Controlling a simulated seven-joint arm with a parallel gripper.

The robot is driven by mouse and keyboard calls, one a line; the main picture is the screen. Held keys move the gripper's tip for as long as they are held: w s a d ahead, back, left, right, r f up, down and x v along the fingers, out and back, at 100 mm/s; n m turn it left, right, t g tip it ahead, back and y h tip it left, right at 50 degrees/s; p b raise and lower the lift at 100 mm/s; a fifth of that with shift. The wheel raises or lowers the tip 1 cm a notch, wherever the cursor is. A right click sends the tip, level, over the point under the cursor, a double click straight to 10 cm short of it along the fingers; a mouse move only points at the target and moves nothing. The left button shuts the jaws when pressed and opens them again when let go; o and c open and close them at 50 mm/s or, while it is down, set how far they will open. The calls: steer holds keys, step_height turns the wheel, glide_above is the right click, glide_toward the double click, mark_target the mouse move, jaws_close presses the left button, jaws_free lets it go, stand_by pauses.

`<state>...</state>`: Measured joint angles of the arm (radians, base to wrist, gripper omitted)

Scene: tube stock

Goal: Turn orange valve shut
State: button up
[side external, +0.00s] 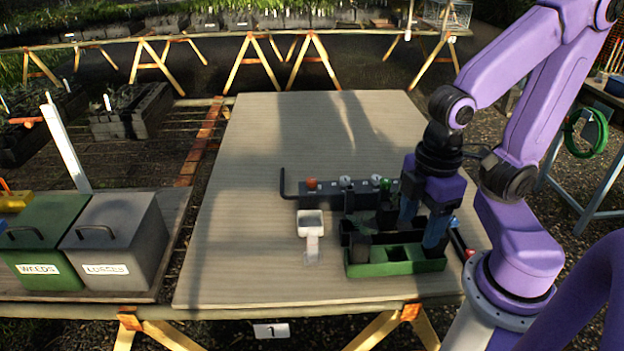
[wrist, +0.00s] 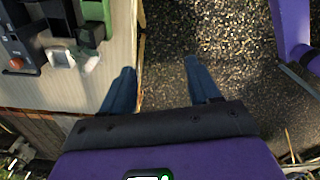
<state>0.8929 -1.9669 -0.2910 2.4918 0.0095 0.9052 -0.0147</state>
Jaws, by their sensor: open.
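The orange valve (side external: 311,184) is a small round knob at the left end of a dark manifold bar (side external: 328,199) on the table. In the wrist view the orange valve (wrist: 16,62) is at the far left edge. My gripper (side external: 418,238) is open with nothing between its blue fingers. In the side view it hangs right of the valve, overlapping the green tray. In the wrist view my gripper (wrist: 160,80) has its fingers spread over the table edge and gravel, well apart from the valve. The knob's exact turn angle is too small to tell.
A white knob (side external: 346,181) and a green knob (side external: 385,183) share the bar. A black bent pipe (side external: 284,186) rises at its left end. The table's left and back are clear.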

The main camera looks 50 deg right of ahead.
steer(key=w+a+m+y, duration=0.1)
steer(key=w+a+m, duration=0.1)
steer(key=w, duration=0.7)
steer(key=m+t, duration=0.4)
steer(key=m, duration=0.4)
glide_above(312, 179)
steer(key=s+d, duration=0.1)
steer(key=s, duration=0.6)
step_height(312, 179, down, 6)
steer(key=shift+h, duration=0.3)
steer(key=x, duration=1.7)
steer(key=shift+w, duration=0.1)
steer(key=c, duration=1)
